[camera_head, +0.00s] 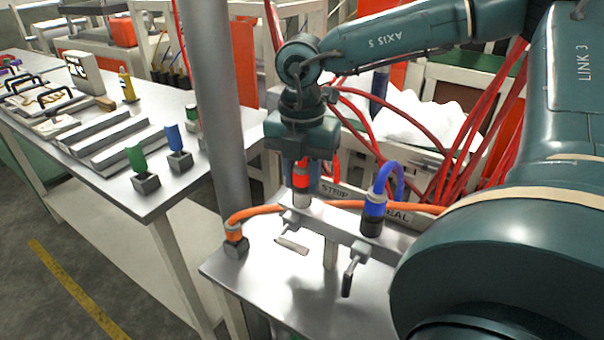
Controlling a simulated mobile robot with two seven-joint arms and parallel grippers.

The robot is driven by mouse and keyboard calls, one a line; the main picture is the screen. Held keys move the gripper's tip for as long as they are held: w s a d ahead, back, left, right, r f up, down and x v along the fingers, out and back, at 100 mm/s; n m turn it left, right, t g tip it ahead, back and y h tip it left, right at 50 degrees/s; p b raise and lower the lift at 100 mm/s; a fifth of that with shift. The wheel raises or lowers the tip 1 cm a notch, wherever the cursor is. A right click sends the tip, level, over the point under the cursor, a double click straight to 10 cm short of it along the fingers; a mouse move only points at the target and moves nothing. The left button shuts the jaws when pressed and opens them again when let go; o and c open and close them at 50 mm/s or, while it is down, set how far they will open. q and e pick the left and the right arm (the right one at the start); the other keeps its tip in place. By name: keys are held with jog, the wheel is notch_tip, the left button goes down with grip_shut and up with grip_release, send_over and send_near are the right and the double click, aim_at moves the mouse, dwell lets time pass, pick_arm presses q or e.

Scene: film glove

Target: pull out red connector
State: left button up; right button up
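The red connector (301,178) is upright at the left end of a grey metal bar, with a silver end below it. I cannot tell whether that end is seated in the bar. My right gripper (303,172) points down from above with its fingers close on both sides of the red connector, and looks shut on it. A red cable loops beside the gripper. My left gripper is not in view.
A blue connector (375,206) with a looped cable stands on the bar to the right. An orange connector (233,230) stands at the table's left edge. A grey post (220,120) rises left of the gripper. Red cables hang behind. A side table (110,180) holds green and blue connectors.

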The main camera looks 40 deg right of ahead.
aim_at(302, 165)
jog(key=c, duration=0.4)
jog(key=shift+c, duration=0.2)
jog(key=shift+r, duration=0.45)
jog(key=shift+r, duration=0.1)
jog(key=shift+r+p, duration=0.8)
jog(key=shift+r, duration=1.3)
jog(key=shift+r, duration=0.1)
jog(key=shift+r+p, duration=0.45)
jog(key=shift+r, duration=0.95)
